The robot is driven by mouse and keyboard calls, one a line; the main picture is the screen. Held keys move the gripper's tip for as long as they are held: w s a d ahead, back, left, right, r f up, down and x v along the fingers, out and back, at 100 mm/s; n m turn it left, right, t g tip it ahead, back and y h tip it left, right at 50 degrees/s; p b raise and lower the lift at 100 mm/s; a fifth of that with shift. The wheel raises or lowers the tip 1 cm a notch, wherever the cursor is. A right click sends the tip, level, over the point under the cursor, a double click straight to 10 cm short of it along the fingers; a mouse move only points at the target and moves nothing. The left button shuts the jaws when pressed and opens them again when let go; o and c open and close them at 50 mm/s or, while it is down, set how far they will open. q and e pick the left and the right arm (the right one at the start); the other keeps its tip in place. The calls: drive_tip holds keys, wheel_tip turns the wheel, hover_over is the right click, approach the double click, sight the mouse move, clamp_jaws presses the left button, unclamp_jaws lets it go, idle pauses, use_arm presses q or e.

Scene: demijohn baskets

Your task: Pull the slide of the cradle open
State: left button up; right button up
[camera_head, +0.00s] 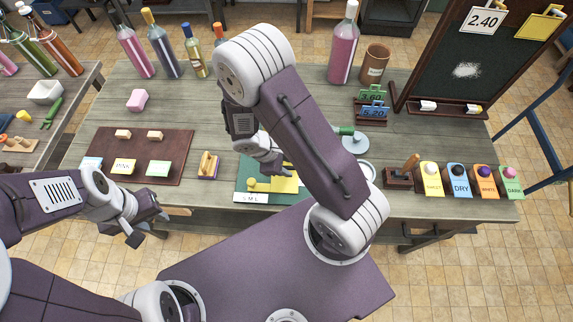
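I cannot tell for sure which thing is the cradle, and no slide can be made out. A small dark wooden stand (398,182) with an upright handle sits on the table right of my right arm. My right gripper (272,165) points down over the green mat (245,168) with yellow pieces (285,184); its fingers are partly hidden by the arm, and I cannot tell if they are open. My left gripper (149,226) hangs in front of the table's near left edge, fingers apart and empty.
A brown board (180,140) with labels lies left, beside a small wooden block holder (208,165). Coloured tags (459,180) stand right. Bottles (343,45), a brown cup (374,64) and a chalkboard (470,60) stand behind. Bare tabletop (200,105) shows at centre left.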

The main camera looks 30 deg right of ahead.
clamp_jaws()
idle(1.4)
